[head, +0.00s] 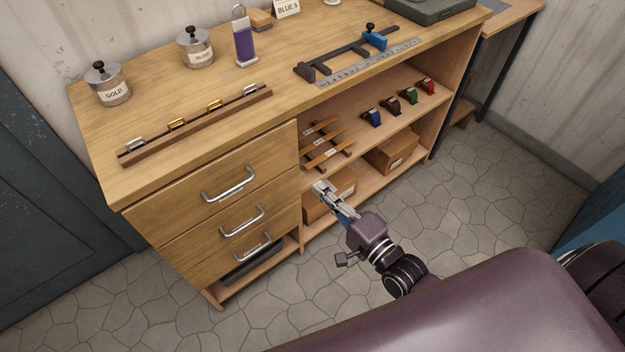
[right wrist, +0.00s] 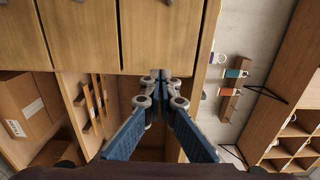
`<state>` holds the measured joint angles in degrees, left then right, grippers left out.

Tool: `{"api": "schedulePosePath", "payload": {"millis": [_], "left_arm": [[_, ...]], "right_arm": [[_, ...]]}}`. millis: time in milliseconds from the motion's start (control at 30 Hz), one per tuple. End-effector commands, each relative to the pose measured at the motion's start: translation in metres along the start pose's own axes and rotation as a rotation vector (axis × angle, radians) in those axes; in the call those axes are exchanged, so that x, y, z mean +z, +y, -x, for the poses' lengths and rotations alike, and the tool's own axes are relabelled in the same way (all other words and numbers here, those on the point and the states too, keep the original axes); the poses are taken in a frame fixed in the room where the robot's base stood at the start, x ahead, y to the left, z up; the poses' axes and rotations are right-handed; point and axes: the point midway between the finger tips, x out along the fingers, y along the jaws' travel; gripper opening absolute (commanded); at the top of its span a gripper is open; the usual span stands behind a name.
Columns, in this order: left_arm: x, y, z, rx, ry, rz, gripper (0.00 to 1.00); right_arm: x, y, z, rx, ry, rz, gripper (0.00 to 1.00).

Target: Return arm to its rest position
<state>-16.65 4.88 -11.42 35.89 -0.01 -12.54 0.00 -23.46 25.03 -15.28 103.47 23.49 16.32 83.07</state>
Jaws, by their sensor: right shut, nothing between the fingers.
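My right gripper (head: 322,190) is shut and empty in the head view, in front of the open shelves of the wooden workbench (head: 290,104). In the right wrist view the right gripper (right wrist: 160,76) shows its two fingertips together, with the bench's drawer fronts beyond. It appears apart from the bench, though the exact gap is hard to judge. My left gripper is not in view.
The bench has drawers with metal handles (head: 229,184) at left. Its shelves hold cardboard boxes (head: 391,152), wooden strips (head: 327,150) and several coloured small items. Labelled jars (head: 107,84) and a clamp tool (head: 345,53) stand on top. The tiled floor (head: 470,200) to the right is clear.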

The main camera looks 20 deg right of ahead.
Motion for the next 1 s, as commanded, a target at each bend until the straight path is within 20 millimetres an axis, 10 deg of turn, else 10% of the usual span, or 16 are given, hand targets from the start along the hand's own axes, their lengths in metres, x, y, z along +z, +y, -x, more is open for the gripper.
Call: {"api": "schedulePosePath", "payload": {"millis": [300,433,667,1000], "left_arm": [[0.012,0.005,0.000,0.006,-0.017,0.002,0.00],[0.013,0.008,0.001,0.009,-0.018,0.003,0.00],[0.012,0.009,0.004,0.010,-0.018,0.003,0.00],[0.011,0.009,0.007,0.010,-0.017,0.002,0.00]], "right_arm": [[-0.001,0.003,0.006,0.006,0.002,0.008,0.00],[-0.008,0.040,0.010,0.084,0.018,0.093,0.00],[-0.025,0.193,0.055,0.435,-0.010,0.462,0.00],[0.003,0.395,0.213,0.970,-0.408,0.947,0.00]]}}
